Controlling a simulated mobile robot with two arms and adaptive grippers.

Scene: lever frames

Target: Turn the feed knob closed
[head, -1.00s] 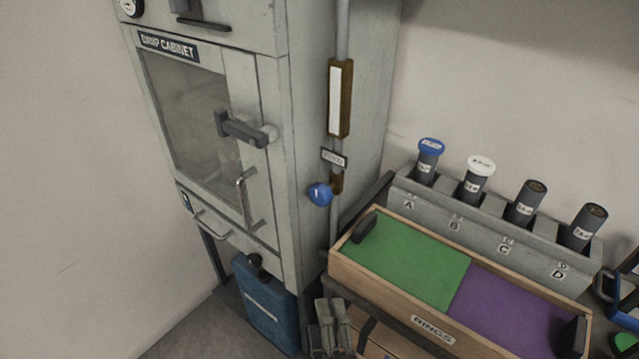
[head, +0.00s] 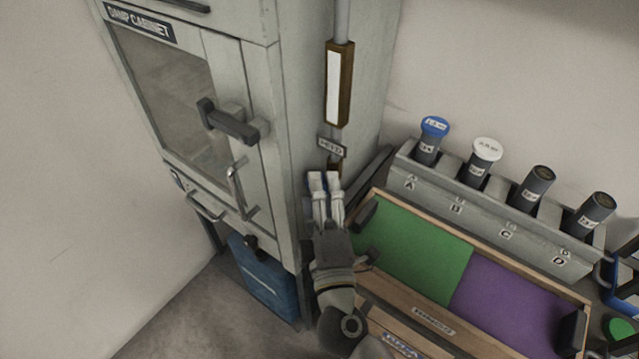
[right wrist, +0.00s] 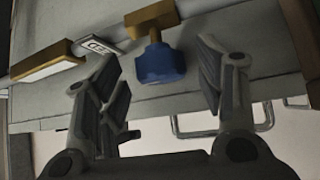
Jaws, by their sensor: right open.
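The blue feed knob (right wrist: 160,65) shows in the right wrist view, on a brass valve body (right wrist: 152,16) beside the cabinet's side wall. My right gripper (right wrist: 163,85) is open, with one finger on each side of the knob and a gap to both. The knob lies ahead of the fingertips, and I cannot tell how far in it sits. In the head view my right gripper (head: 325,182) covers the knob, just below the feed label (head: 331,147). My left gripper is not in view.
The damp cabinet (head: 225,75) stands left of the gripper, with door handles sticking out. A sight gauge (head: 339,85) is on the pipe above. A wooden tray (head: 432,318) with green and purple floor and a rack (head: 480,215) of lettered tubes lie right. A blue canister (head: 262,280) stands below.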

